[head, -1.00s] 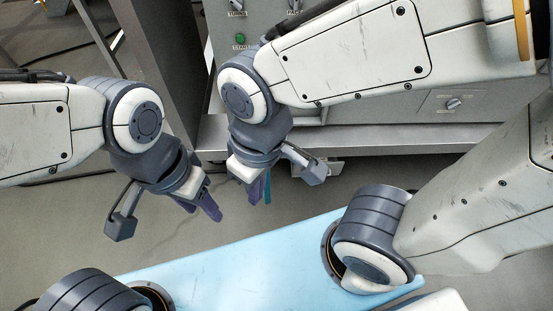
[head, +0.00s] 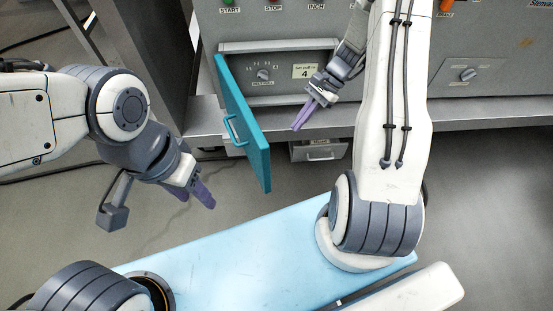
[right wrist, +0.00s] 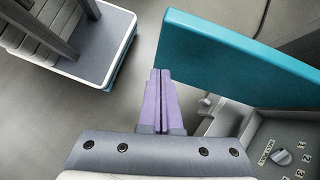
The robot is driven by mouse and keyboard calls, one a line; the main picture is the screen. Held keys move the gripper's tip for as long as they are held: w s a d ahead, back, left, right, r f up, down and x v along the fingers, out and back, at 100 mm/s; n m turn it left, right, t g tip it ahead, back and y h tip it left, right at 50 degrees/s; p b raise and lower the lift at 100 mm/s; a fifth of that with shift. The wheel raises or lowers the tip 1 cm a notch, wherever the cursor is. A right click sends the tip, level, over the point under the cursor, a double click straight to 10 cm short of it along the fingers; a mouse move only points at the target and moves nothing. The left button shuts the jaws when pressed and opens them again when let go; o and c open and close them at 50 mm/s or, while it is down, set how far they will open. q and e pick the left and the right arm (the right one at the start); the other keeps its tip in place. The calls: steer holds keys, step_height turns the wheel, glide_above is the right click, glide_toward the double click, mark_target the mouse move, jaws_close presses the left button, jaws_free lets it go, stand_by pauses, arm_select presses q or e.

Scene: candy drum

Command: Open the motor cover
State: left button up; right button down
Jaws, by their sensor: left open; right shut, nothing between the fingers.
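The motor cover (head: 243,125) is a teal panel with a teal handle (head: 233,130). It stands swung out from the grey machine front, and the recess behind it shows a knob (head: 264,74) and a small label (head: 315,71). My right gripper (head: 303,118) is shut and empty, to the right of the cover and apart from it in the head view. In the right wrist view, the shut purple fingers (right wrist: 160,100) are beside the teal cover (right wrist: 235,55). My left gripper (head: 207,196) is open and empty, to the left of the cover and lower in the head view.
A grey ledge (head: 400,128) runs along the machine below the recess. A small drawer-like box (head: 318,150) hangs under it. A grey post (head: 130,60) stands at the left. Another knob panel (head: 466,75) is at the right.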

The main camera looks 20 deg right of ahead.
steer(key=d+f+m+t+y, duration=0.1)
steer(key=d+f+m, duration=0.1)
steer(key=d+f, duration=0.25)
arm_select(q)
steer(key=shift+r+p, duration=0.25)
steer(key=shift+p, duration=0.4)
arm_select(e)
steer(key=a+r+x, duration=0.2)
steer(key=x, duration=1.1)
steer(key=shift+a+m, duration=0.2)
steer(key=shift+m, duration=0.2)
steer(key=shift+s+f, duration=0.15)
steer(key=shift+f, duration=0.05)
arm_select(q)
steer(key=shift+s, duration=0.1)
arm_select(e)
steer(key=shift+a, duration=0.1)
